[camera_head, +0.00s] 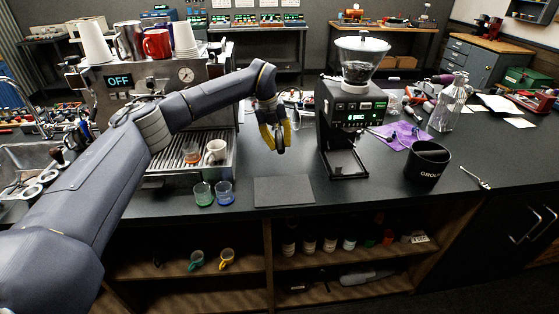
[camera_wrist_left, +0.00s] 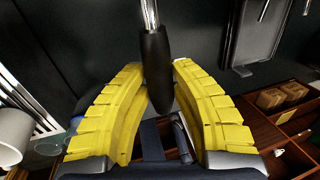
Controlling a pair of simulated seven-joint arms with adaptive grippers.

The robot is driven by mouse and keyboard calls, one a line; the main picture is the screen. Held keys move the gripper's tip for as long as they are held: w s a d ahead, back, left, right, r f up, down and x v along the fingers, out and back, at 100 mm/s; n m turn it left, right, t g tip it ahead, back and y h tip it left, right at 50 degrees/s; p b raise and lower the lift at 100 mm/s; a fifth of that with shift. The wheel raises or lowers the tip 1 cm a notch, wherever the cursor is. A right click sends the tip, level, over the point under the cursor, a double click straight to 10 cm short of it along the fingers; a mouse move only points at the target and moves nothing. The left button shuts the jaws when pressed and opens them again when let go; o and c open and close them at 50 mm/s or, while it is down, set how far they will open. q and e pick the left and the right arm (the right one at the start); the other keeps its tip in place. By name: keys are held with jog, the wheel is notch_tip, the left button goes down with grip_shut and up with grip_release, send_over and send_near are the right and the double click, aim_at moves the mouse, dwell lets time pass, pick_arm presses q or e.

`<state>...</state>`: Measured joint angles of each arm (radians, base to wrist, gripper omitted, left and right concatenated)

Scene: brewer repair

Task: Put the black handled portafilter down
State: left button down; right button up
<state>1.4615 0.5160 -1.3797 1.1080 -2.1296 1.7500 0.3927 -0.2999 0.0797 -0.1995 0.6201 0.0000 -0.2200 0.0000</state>
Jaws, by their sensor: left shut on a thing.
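The portafilter's black handle (camera_wrist_left: 157,68) stands between the yellow fingers of my left gripper (camera_wrist_left: 160,92), with its metal shaft running up out of the wrist view; its basket end is not visible there. In the head view my left gripper (camera_head: 276,137) is shut on the handle above the counter, between the espresso machine (camera_head: 125,78) and the grinder (camera_head: 348,112). The portafilter is small and mostly hidden by the fingers in the head view. A flat grey mat (camera_head: 284,191) lies on the counter in front of the gripper. My right gripper is out of view.
A black knock box (camera_head: 428,162) stands right of the grinder. Two small glasses, green (camera_head: 203,194) and blue (camera_head: 225,193), stand left of the mat. A white cup (camera_head: 215,152) is on the machine's drip tray. The counter between mat and knock box is mostly clear.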

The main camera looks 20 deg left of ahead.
aim_at(282, 168)
pick_arm(q)
jog(key=shift+s+a+x, duration=0.1)
jog(key=shift+a+x, duration=0.15)
jog(key=shift+x, duration=1)
jog(key=shift+s+a+x, duration=0.1)
jog(key=shift+a+x, duration=0.15)
jog(key=shift+x, duration=0.95)
jog(key=shift+s+a+x, duration=0.1)
jog(key=shift+a+x, duration=0.15)
jog(key=shift+x, duration=1)
jog(key=shift+f, duration=0.75)
jog(key=c, duration=1.2)
grip_release()
jog(key=shift+r, duration=0.1)
jog(key=v, duration=1.2)
jog(key=shift+r, duration=0.35)
jog(key=shift+s, duration=0.1)
